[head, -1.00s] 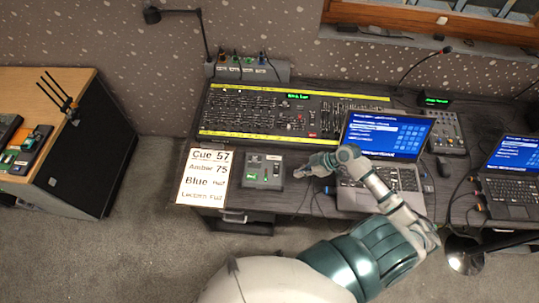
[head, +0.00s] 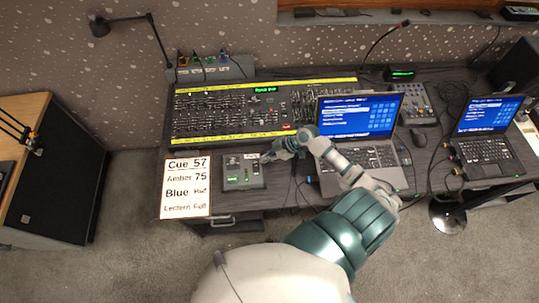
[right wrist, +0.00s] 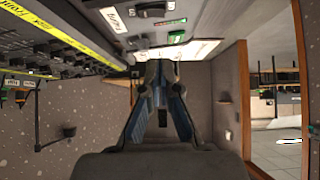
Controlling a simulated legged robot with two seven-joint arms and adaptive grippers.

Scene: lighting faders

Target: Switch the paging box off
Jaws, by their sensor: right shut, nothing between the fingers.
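The paging box appears to be the small grey box (head: 243,173) on the desk, with a small switch and a lit green patch on its top. Its labels are too small to read surely in the head view. A labelled panel with a green light shows along the top of the right wrist view (right wrist: 150,14). My right gripper (head: 267,157) is shut and empty, at the box's upper right edge; I cannot tell whether it touches. Its closed fingers show in the right wrist view (right wrist: 160,70). My left gripper is not in view.
A cue sheet (head: 186,187) lies left of the box. The fader console (head: 230,112) is behind it. An open laptop (head: 358,135) stands close to my right forearm. A second laptop (head: 488,135), a mouse (head: 418,138) and cables are farther right.

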